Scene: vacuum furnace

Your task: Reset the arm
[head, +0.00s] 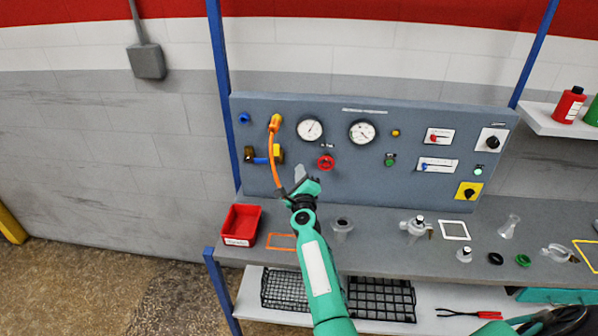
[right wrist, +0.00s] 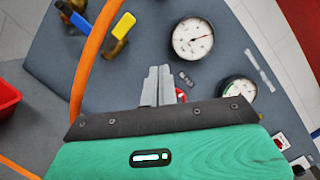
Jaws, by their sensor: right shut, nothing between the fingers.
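My right arm reaches up from the bottom of the head view. Its gripper (head: 302,175) is in front of the lower part of the grey-blue control panel (head: 350,190). The grey fingers are together and empty; they also show in the right wrist view (right wrist: 159,86), pointing at the panel. In the right wrist view the hose (right wrist: 92,60) runs down behind the gripper body. My left gripper is not in view.
The panel carries two gauges (head: 310,129), a red knob (head: 326,162) and a blue-yellow valve (head: 277,154). On the bench (head: 380,258) are a red bin (head: 241,225), glassware (head: 415,227) and coloured outlines. Wire baskets (head: 380,299) are below. Open floor lies left.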

